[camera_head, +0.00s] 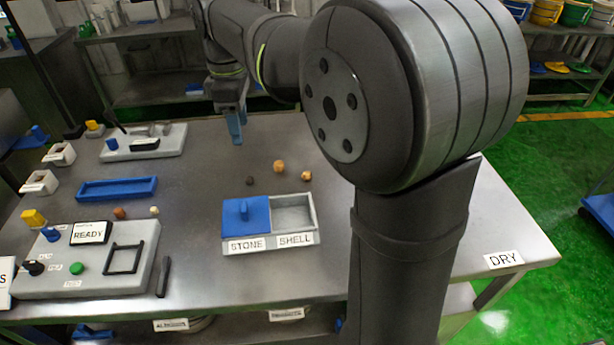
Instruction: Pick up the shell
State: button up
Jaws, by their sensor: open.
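My gripper (235,130) hangs fingers down over the back middle of the table, open, with nothing visible between its blue fingers. In front of it to the right lie a tan-orange lump (279,166), a brown lump (306,175) and a small dark lump (250,181). They are apart from the gripper and from each other. They are too small to tell which is a shell. A two-part box has a blue-lidded compartment labelled STONE (246,216) and an open, empty-looking compartment labelled SHELL (293,212).
A control panel (75,275) with a READY display (89,232) stands front left, with a reddish lump (119,212) and a cream lump (154,211) near its back edge. A blue tray (117,188) lies behind. My arm covers the table's right part. A DRY label (503,259) marks the right edge.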

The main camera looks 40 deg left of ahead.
jog(key=w+a+f+m+h, duration=0.1)
jog(key=w+f+m, duration=0.3)
jog(key=w, duration=0.5)
jog(key=w+a+f+m, duration=0.1)
jog(key=w+f, duration=0.5)
jog(key=w, duration=0.4)
send_over(306, 173)
jog(key=s, duration=0.1)
jog(key=shift+m, duration=0.3)
jog(key=f, duration=1.1)
jog(key=shift+a+f, duration=0.25)
jog(key=shift+a, duration=0.15)
jog(key=shift+w+d+f, duration=0.1)
jog(key=shift+w+f, duration=0.05)
jog(key=shift+f, duration=0.9)
jog(key=shift+w+d+f, duration=0.15)
jog(key=shift+w+f, duration=0.05)
jog(key=shift+f, duration=0.85)
jog(key=shift+w+d+f, duration=0.1)
jog(key=shift+w+f, duration=0.05)
jog(key=shift+f, duration=0.9)
jog(key=c, duration=1)
